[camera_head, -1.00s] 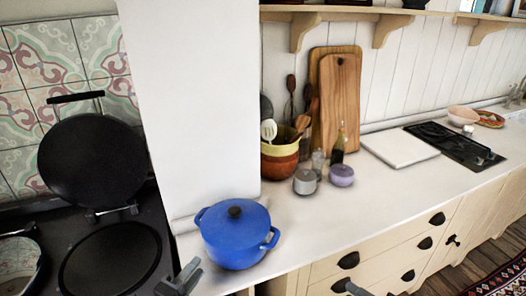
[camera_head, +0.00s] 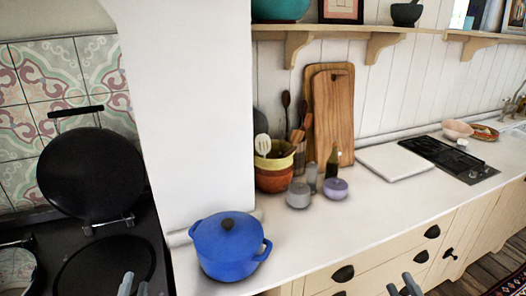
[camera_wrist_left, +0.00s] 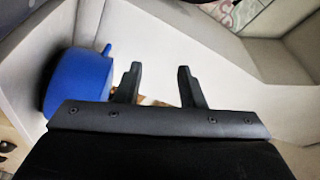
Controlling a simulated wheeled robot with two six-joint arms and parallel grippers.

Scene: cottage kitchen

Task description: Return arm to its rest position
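My left gripper (camera_head: 132,287) shows at the bottom edge of the head view, in front of the stove and left of the blue pot (camera_head: 229,246). In the left wrist view its two fingers (camera_wrist_left: 157,84) stand apart with nothing between them, so it is open and empty. The blue pot also shows at the left of that view (camera_wrist_left: 78,86), apart from the fingers. My right gripper (camera_head: 405,287) shows at the bottom edge of the head view, in front of the drawers. Its two fingertips stand apart with nothing visible between them. Most of both arms is out of view.
The blue lidded pot stands on the white counter (camera_head: 300,234) near its left end. A utensil crock (camera_head: 274,175), small jars, cutting boards (camera_head: 332,115) and a white slab (camera_head: 396,161) stand farther back. The stove (camera_head: 60,240) is at left, its round lid (camera_head: 92,175) raised.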

